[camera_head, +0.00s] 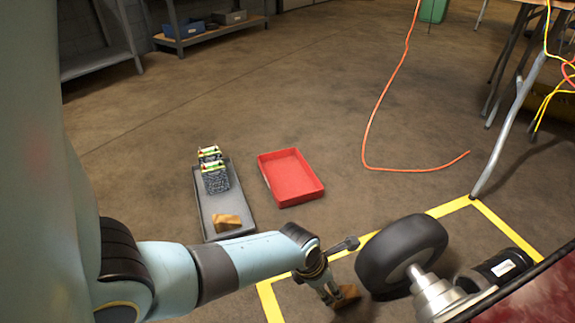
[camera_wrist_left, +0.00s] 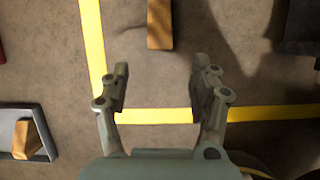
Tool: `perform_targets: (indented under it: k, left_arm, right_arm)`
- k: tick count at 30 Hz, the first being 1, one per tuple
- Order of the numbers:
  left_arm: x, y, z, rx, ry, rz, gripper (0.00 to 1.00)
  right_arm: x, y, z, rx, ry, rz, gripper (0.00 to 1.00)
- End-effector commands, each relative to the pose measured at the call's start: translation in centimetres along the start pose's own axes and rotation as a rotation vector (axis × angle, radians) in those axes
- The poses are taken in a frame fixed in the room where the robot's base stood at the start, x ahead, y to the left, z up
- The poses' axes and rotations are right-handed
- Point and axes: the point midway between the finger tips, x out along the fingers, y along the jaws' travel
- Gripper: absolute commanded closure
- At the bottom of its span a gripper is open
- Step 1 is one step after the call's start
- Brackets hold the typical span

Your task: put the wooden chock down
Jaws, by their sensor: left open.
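One wooden chock (camera_head: 347,294) lies on the floor inside the yellow tape, close to the black wheel. It also shows in the left wrist view (camera_wrist_left: 159,25), at the top middle, beyond my fingertips and apart from them. My left gripper (camera_head: 333,296) points down beside this chock in the head view. In the left wrist view my left gripper (camera_wrist_left: 160,78) is open with only bare floor between its fingers. A second wooden chock (camera_head: 227,221) lies in the near end of the grey tray (camera_head: 240,206); it shows at lower left in the wrist view (camera_wrist_left: 25,139). My right gripper does not show.
A black wheel (camera_head: 390,250) stands right of my left gripper. Yellow tape (camera_head: 450,207) marks the floor. A red tray (camera_head: 290,178) stands beside the grey tray. An orange cable (camera_head: 375,112) lies behind. Table legs (camera_head: 508,130) stand at right. The middle floor is free.

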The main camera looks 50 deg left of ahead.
Motion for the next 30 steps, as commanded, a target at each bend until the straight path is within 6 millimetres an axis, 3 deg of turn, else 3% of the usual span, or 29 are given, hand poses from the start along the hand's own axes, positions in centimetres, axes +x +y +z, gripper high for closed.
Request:
perform_targets:
  k: [4, 8, 15, 21, 25, 30]
  left_arm:
    - [-2.3, -0.6, -2.1, 0.336, -0.018, 0.036, 0.37]
    - [-6.0, -1.1, -4.0, 0.819, -0.031, 0.100, 0.37]
    - [-14.7, -2.4, -5.9, 1.741, 0.017, 0.248, 0.37]
    - [-22.2, -3.3, -5.7, 2.412, 0.131, 0.368, 0.37]
    - [-25.4, -3.6, -5.2, 2.685, 0.206, 0.421, 0.37]
    - [-27.1, -3.7, -4.9, 2.828, 0.255, 0.447, 0.37]
  right_arm:
    - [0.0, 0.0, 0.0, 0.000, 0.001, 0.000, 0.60]
    - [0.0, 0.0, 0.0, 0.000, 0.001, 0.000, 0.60]
    - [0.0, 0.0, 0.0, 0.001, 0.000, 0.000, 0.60]
    - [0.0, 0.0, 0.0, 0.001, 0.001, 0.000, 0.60]
    - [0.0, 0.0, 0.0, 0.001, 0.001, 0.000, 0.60]
    - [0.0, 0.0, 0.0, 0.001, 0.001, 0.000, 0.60]
